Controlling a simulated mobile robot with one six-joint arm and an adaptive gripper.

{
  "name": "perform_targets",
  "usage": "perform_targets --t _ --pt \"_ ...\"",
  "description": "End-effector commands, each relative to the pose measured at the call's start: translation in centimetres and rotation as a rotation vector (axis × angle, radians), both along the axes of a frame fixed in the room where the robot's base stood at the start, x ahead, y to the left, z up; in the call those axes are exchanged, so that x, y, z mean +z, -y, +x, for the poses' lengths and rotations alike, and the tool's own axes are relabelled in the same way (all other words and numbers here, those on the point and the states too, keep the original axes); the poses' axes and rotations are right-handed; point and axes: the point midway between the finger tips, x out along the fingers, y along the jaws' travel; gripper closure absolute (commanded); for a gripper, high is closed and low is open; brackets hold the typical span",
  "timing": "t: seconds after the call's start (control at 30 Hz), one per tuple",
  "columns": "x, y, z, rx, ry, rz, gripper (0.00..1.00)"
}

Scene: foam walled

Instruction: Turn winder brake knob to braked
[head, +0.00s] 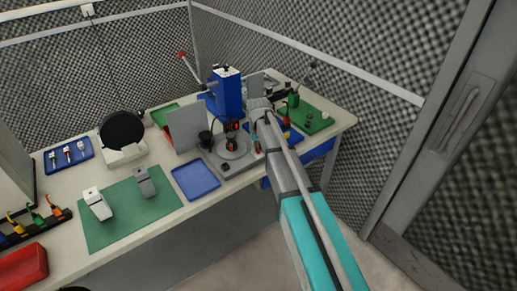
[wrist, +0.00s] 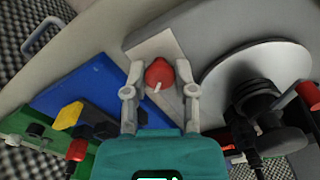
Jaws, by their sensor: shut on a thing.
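The brake knob (wrist: 158,71) is red with a white pointer mark. In the wrist view it sits on a pale grey plate (wrist: 153,46), and its mark points down and slightly left. My gripper (wrist: 162,77) has one finger on each side of the knob and is shut on it. In the head view my gripper (head: 260,106) reaches over the far right part of the bench, and the knob is hidden behind my arm. The winder's round grey disc (wrist: 254,62) lies right of the knob, with a black part on it. The disc also shows in the head view (head: 233,151).
A blue tray (wrist: 82,83) lies left of the knob, with yellow and black pieces near it. A tall blue unit (head: 228,92) stands behind the winder. An empty blue tray (head: 195,180) and a green mat (head: 120,225) lie nearer on the bench.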

Motion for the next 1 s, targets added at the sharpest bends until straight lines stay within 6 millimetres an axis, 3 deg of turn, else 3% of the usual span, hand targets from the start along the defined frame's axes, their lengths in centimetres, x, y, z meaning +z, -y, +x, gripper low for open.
perform_targets --t 0.2,0.23,0.4,1.0 --pt "-0.01 0.00 -0.02 -0.001 0.000 0.000 1.00" --pt "-0.01 0.00 -0.02 -0.001 0.000 0.000 0.63" --pt "-0.01 0.00 -0.01 0.000 0.000 0.000 0.31" --pt "0.00 0.00 0.01 0.029 0.000 0.000 0.29"
